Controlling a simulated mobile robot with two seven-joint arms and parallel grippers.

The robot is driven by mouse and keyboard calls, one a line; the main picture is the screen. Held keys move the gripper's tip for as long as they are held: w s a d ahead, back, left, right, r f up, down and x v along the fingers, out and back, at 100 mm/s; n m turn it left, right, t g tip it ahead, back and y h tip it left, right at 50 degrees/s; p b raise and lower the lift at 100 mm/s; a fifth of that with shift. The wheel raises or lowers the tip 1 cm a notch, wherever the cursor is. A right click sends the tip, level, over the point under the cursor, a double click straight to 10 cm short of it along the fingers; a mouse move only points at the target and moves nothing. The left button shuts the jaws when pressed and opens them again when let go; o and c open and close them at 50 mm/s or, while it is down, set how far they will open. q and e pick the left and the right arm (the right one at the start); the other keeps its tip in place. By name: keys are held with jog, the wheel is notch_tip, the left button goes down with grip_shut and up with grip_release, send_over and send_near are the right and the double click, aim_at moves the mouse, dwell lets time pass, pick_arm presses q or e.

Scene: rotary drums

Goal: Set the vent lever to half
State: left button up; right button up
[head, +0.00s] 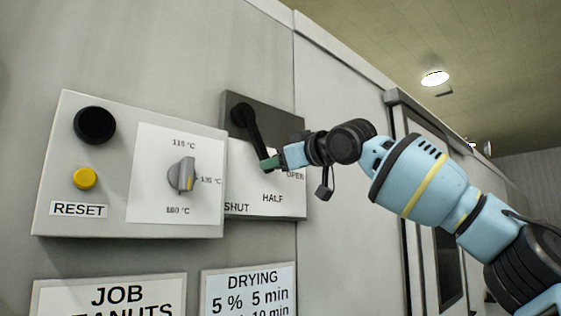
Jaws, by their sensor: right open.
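The vent lever (254,132) is a black handle on a dark plate with a white label area. It slants down and right from its round pivot, pointing roughly between the HALF (272,198) and OPEN (295,175) marks. SHUT (237,207) is printed lower left. My left gripper is not in view.
Left of the lever is a control box (48,205) with a black knob (95,125), a yellow RESET button (84,178) and a grey temperature dial (182,175). Below hang a JOB sign (75,305) and a DRYING sign (252,295).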

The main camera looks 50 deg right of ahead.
jog(key=s+a, duration=0.1)
jog(key=s, duration=0.6)
jog(key=shift+s, duration=0.3)
jog(key=shift+f, duration=0.1)
dwell(0.3)
